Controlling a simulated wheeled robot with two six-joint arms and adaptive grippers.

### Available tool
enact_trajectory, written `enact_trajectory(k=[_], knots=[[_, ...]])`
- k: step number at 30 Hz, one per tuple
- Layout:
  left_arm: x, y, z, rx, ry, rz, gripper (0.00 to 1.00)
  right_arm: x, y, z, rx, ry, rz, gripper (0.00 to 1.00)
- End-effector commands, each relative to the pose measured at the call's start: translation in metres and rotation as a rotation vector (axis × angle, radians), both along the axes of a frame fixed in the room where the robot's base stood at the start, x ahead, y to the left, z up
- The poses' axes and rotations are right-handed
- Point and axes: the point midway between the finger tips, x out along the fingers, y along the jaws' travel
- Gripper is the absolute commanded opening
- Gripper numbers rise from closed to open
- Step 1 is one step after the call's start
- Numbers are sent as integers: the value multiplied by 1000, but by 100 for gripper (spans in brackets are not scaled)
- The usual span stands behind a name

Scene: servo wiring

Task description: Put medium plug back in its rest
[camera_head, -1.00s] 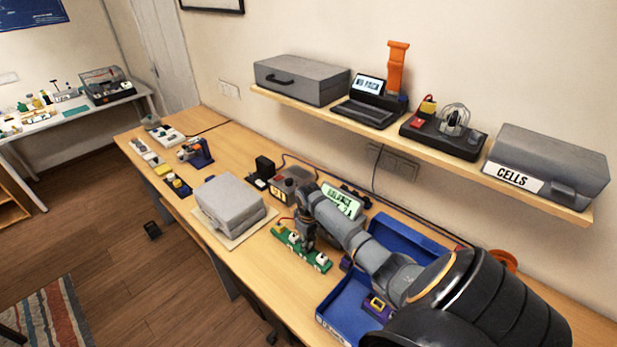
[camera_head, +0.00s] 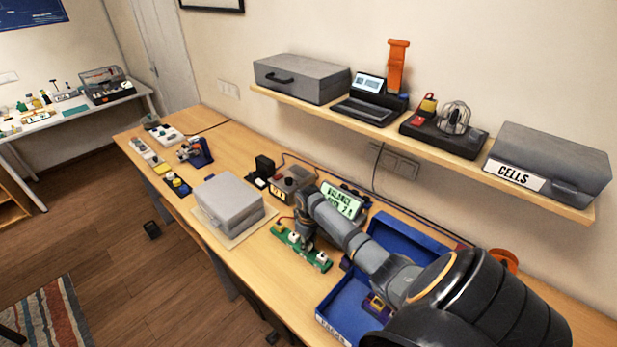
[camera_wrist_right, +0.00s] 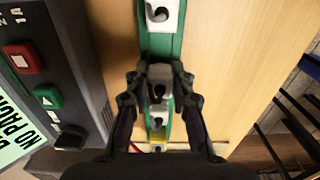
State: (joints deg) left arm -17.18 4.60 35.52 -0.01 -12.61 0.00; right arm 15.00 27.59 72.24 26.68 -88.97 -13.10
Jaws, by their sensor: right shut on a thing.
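The green rest strip (camera_head: 281,235) lies on the bench right of the grey case, with several pale blocks along it. My right gripper (camera_head: 304,243) points down over the middle of this strip. In the right wrist view, my right gripper (camera_wrist_right: 161,80) is shut on a pale grey-white plug (camera_wrist_right: 160,74), in line with the green strip (camera_wrist_right: 163,47). The fingers cover the plug's sides, and I cannot tell whether it is fully seated. My left gripper is not in view.
A dark tester with red and green buttons (camera_wrist_right: 45,85) stands close left of the strip in the wrist view. A closed grey case (camera_head: 228,203) and a blue tray (camera_head: 345,297) flank the strip in the head view. A lit display (camera_head: 341,200) stands behind.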

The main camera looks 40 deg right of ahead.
Motion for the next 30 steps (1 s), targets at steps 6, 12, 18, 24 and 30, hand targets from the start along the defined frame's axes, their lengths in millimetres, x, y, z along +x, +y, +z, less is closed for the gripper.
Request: enact_trajectory(k=[6,12,18,24,30], knots=[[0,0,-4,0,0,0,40,0,0,-6,0,0,0,2],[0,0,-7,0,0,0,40,0,0,-10,0,-1,0,24],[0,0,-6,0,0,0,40,0,0,-10,0,0,0,50],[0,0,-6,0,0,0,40,0,0,-10,0,0,0,50],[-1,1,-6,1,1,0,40,1,-1,3,-2,-4,0,50]])
